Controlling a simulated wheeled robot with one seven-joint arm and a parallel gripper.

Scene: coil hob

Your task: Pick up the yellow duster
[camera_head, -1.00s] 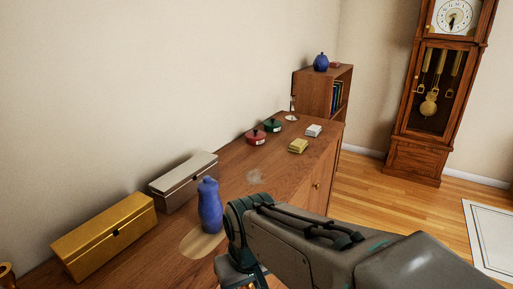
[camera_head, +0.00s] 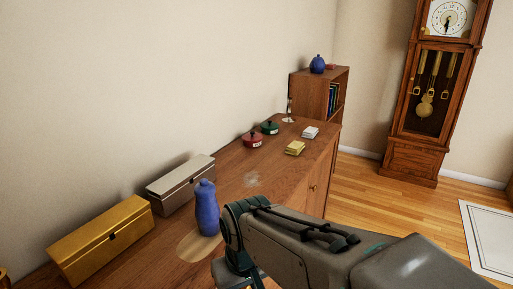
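The yellow duster (camera_head: 295,148) looks like a small folded stack of cloth. It lies on the wooden sideboard top towards the far end, near the front edge. A similar white folded cloth (camera_head: 310,132) lies just beyond it. My arm reaches in from the lower right, and its wrist end is low beside the sideboard's near part, well short of the duster. My gripper's fingers are below the picture's bottom edge or hidden by the arm, so their state does not show.
On the sideboard (camera_head: 270,178) stand a gold box (camera_head: 103,240), a silver box (camera_head: 180,184), a blue vase (camera_head: 207,208), a red pot (camera_head: 252,139) and a green pot (camera_head: 270,128). A pale dusty patch (camera_head: 251,180) lies on bare wood. A bookshelf (camera_head: 313,93) and tall clock (camera_head: 432,100) stand beyond.

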